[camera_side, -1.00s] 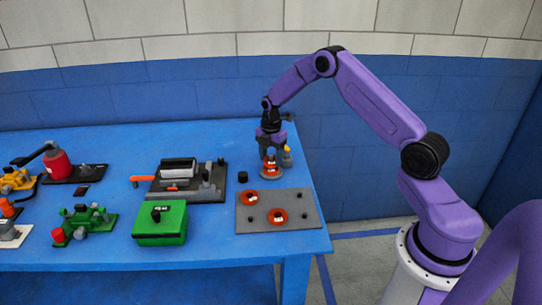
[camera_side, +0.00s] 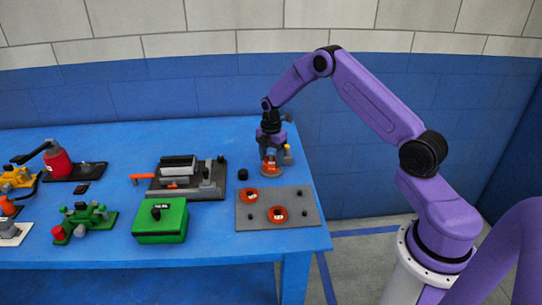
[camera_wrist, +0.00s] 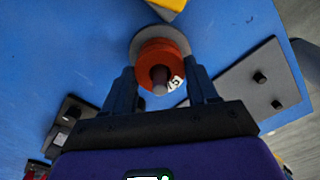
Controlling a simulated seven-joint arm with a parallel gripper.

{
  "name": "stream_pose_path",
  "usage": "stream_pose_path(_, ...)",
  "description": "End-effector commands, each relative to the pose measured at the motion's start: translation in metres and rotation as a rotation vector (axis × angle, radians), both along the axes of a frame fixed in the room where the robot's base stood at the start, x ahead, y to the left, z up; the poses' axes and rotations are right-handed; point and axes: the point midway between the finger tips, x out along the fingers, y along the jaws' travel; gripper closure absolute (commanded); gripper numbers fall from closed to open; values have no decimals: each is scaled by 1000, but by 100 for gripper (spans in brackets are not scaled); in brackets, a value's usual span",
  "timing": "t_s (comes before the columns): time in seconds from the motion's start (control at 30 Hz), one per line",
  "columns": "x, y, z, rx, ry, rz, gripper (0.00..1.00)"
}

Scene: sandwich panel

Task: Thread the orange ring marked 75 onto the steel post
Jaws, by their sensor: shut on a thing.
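The orange ring (camera_wrist: 178,57) is between the fingers of my gripper (camera_wrist: 163,92) in the wrist view. A white label on it is partly visible, and its last digit looks like a 5. The ring also shows low under my gripper (camera_side: 271,152) in the side view (camera_side: 271,169). The steel post (camera_wrist: 159,76) comes up through the ring's hole, so the ring is around the post. The post's round grey base (camera_wrist: 140,42) shows behind the ring. I cannot tell whether the ring touches the base. My gripper is shut on the ring.
A grey plate (camera_side: 294,222) nearer the table's front has two more orange rings (camera_side: 248,196) (camera_side: 277,214) and small dark pegs. A yellow thing (camera_wrist: 170,5) stands close to the post. A small black cylinder (camera_side: 243,175) and a green box (camera_side: 160,222) are to the left.

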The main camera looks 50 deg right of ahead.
Motion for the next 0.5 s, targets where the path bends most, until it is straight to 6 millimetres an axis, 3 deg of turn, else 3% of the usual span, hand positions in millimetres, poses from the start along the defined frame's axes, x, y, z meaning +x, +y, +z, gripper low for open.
stream_pose_path(0.37,0,0,-1,0,0,1,72)
stream_pose_path(0.4,0,0,-1,0,0,1,35)
stream_pose_path(0.47,0,0,-1,0,0,1,16)
stream_pose_path(0.5,0,0,-1,0,0,1,12)
